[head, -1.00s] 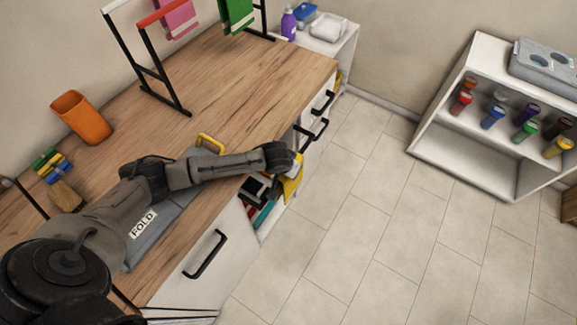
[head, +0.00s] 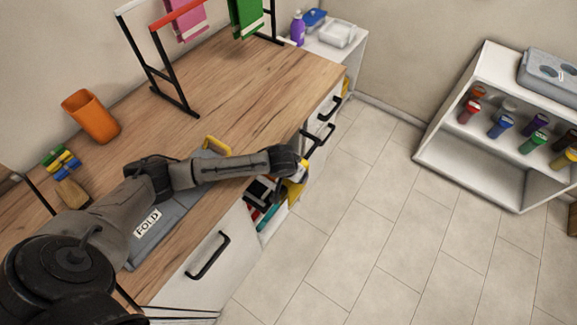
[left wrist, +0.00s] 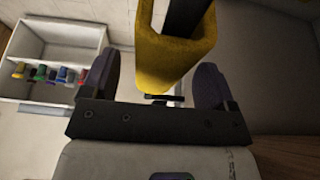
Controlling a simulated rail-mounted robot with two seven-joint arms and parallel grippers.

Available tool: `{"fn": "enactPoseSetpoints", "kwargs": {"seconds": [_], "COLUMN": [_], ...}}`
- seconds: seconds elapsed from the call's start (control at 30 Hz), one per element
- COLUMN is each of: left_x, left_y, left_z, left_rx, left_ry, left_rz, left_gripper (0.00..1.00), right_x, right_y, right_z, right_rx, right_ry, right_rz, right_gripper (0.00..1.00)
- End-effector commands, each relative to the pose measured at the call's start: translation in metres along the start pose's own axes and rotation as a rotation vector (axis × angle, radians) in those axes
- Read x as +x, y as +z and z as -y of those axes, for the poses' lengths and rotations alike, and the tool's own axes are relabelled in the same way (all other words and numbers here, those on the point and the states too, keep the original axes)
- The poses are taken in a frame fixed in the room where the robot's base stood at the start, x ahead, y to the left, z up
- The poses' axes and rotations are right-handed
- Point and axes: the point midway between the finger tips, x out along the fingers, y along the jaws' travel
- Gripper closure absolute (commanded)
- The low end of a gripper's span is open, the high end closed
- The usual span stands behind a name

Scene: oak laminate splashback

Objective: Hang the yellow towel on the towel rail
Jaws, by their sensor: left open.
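The yellow towel (head: 296,190) hangs at the counter's front edge, partly hidden by my left arm in the head view. In the left wrist view the towel (left wrist: 172,58) hangs folded around a dark bar, its lower part between the two fingers. My left gripper (left wrist: 155,88) is open, with gaps between its fingers and the towel. The towel rail (head: 180,18) is a black stand on the counter with a red bar section; a pink towel (head: 186,20) and a green towel (head: 246,16) hang on it. My right gripper is not in view.
Black drawer handles (head: 209,256) stick out in front. The floor between is clear.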

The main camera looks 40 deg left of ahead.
Motion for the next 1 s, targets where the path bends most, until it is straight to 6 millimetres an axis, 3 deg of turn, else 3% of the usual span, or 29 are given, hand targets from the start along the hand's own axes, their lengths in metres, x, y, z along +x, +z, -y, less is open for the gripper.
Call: {"fn": "enactPoseSetpoints", "kwargs": {"seconds": [0.3,0.5,0.7,1.0], "left_x": [-0.065,-0.098,-0.118,-0.126], "left_y": [-0.001,-0.001,0.0,0.0], "left_z": [0.001,0.001,0.0,0.0], "left_rx": [0.001,0.0,0.001,0.0], "left_ry": [0.0,-0.001,0.0,-0.001], "left_rz": [-0.002,-0.001,0.0,-0.001], "left_gripper": [0.2,0.2,0.2,0.2], "right_x": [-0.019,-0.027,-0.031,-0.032], "right_y": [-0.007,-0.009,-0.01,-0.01], "right_z": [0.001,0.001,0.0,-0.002], "right_rx": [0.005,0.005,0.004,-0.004], "right_ry": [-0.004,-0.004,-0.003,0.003], "right_rz": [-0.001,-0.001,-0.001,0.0], "right_gripper": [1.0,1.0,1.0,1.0]}}
